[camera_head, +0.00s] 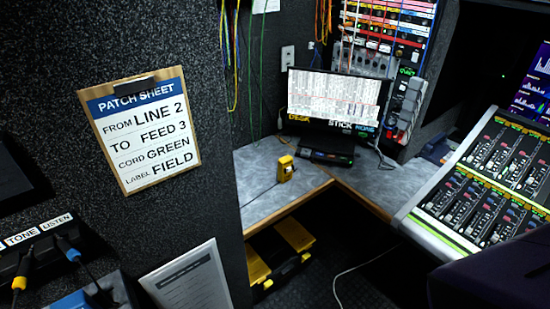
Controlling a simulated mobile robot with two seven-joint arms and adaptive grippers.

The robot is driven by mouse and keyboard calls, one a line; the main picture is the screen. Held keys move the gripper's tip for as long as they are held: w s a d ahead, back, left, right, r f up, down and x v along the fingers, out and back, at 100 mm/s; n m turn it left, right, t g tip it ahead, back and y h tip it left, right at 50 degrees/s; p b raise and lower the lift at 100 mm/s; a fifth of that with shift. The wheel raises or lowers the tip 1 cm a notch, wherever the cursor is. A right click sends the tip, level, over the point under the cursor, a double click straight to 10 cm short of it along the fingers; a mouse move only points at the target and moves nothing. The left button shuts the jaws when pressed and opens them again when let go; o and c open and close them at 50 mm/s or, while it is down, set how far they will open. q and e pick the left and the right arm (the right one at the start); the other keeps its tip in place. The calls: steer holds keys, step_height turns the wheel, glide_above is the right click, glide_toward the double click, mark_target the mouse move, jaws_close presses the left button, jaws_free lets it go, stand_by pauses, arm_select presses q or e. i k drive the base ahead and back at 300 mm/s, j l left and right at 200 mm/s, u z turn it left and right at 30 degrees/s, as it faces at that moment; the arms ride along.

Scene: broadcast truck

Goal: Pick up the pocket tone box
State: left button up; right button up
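A small upright yellow device with a dark face (285,168), which looks like the pocket tone box, stands on the grey desk (262,205). It is near the middle of the view, behind the desk's front edge. A thin dark line, perhaps a lead, runs from it across the desk to the left. Its label is too small to read. Neither of my grippers shows in the head view, and nothing is holding the device.
A dark wall with a patch sheet (144,130) stands at left. Jacks marked TONE and LISTEN (35,230) hold cables. A yellow case (292,236) sits below. Bare desk surrounds the device.

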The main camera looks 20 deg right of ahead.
mark_target(284, 163)
steer(key=z, duration=0.85)
